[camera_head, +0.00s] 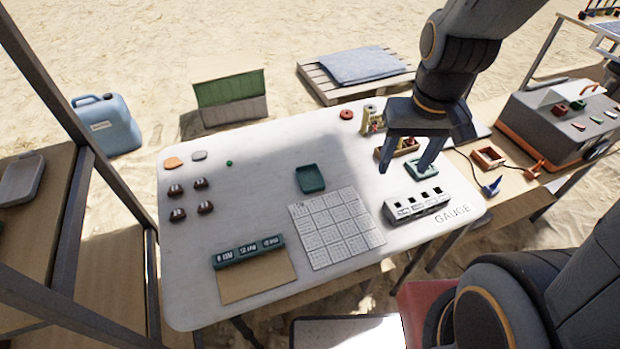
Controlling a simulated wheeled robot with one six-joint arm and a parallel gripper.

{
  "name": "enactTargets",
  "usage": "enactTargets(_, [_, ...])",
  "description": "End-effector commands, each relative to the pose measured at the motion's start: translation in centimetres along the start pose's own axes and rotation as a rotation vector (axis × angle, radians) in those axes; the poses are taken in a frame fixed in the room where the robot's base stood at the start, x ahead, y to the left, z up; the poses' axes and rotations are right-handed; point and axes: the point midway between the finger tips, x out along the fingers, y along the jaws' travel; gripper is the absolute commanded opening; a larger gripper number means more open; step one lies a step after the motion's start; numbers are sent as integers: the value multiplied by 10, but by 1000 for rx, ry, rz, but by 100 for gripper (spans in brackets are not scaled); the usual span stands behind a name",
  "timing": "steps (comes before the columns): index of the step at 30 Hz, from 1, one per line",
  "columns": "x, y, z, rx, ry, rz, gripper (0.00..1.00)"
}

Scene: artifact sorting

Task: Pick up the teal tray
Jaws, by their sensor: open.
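A small dark teal tray (310,180) with a raised rim lies flat near the middle of the white table (240,180), just above the white grid sheet. It is empty. My gripper (403,170) points down over the right part of the table, to the right of the tray and apart from it. A lighter teal square piece (429,168) shows partly behind the right finger. I cannot tell how high the fingertips are above the table.
The grid sheet (337,227) lies below the tray. A white gauge block (417,204) stands below my gripper. A brown compartment box (408,146) is partly hidden behind the fingers. Several dark brown pieces (205,207) lie at left.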

Motion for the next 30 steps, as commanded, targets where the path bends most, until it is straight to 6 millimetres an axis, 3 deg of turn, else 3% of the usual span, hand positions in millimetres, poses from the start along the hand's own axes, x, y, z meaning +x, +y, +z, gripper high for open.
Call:
enactTargets(1, [0, 0, 0, 1, 0, 0, 61])
enactTargets(4, [3, -4, -6, 29, -4, -1, 77])
enactTargets(8, [17, -19, -29, 161, -20, -3, 77])
enactTargets(18, [89, -102, -112, 767, -81, 23, 77])
enactTargets(24, [134, -153, -140, 1085, -102, 58, 77])
enactTargets(30, [157, -179, -150, 1255, -107, 80, 77])
